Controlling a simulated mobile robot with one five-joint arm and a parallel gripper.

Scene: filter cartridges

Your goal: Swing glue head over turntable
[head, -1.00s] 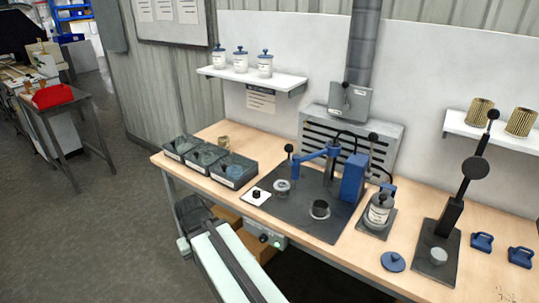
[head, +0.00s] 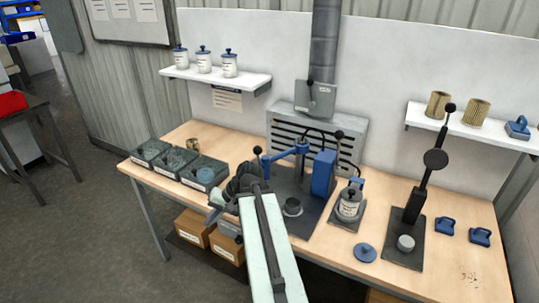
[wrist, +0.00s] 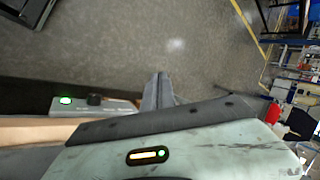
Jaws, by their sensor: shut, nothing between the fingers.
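The glue head is a blue swing arm (head: 282,154) on a blue post (head: 323,173), with a black knob at its left end. It stands on a dark base plate (head: 308,221). The left part of the plate is hidden behind my arm. My gripper (head: 214,214) is shut and empty, low by the bench's front edge, left of and nearer than the glue head. Its fingers also show in the wrist view (wrist: 158,92), over the floor.
Dark bins (head: 180,161) line the bench's left end. A labelled jar (head: 348,204), a blue lid (head: 365,253) and a black lever press (head: 412,205) stand to the right. Cardboard boxes (head: 194,228) sit under the bench. The wrist view shows a control box (wrist: 95,105) with a green light.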

